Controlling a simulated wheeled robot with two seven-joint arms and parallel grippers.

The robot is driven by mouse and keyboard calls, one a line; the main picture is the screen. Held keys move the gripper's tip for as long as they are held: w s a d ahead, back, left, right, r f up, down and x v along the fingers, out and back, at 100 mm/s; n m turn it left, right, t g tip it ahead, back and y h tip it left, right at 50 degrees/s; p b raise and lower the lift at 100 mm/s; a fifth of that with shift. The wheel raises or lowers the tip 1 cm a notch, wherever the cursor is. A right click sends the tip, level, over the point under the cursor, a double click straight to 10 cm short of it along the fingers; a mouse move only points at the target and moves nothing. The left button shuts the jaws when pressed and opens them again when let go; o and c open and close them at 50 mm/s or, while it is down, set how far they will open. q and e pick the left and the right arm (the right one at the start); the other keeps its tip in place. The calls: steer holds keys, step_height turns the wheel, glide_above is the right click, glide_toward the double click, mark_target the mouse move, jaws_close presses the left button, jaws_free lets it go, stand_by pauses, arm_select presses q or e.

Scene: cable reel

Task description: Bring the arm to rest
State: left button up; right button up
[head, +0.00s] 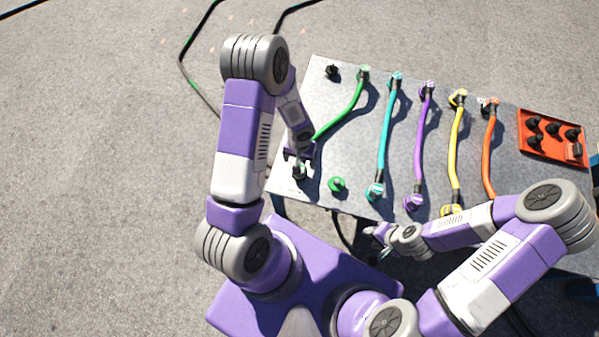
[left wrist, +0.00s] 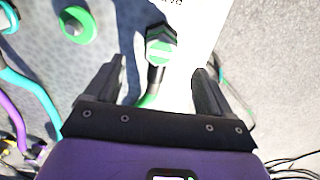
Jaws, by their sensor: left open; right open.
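My left gripper (head: 299,158) is over the near left corner of the metal table. In the left wrist view its two fingers (left wrist: 160,85) stand apart, on either side of the green cable's connector (left wrist: 160,45). I cannot tell whether they touch it. The green cable (head: 345,108) runs from that connector to a socket at the far side. My right gripper (head: 378,240) is near the table's front edge, below the purple cable's near end, and appears empty.
Teal (head: 384,140), purple (head: 419,140), yellow (head: 456,145) and orange (head: 487,150) cables lie across the table (head: 320,85). A green socket (head: 337,185) stands empty beside my left gripper. A red tray (head: 535,147) with black parts is at the right. Black cables lie on the floor behind.

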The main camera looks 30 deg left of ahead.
arm_select(q)
steer(key=shift+s+d, duration=0.1)
stand_by(0.3)
steer(key=s+d+r+h+p, duration=0.3)
steer(key=s+d+h+p, duration=0.1)
steer(key=s+d, duration=0.7)
steer(key=shift+d+t+p, duration=0.3)
steer(key=shift+d+p, duration=0.6)
steer(key=shift+w, duration=0.1)
steer(key=shift+c, duration=0.3)
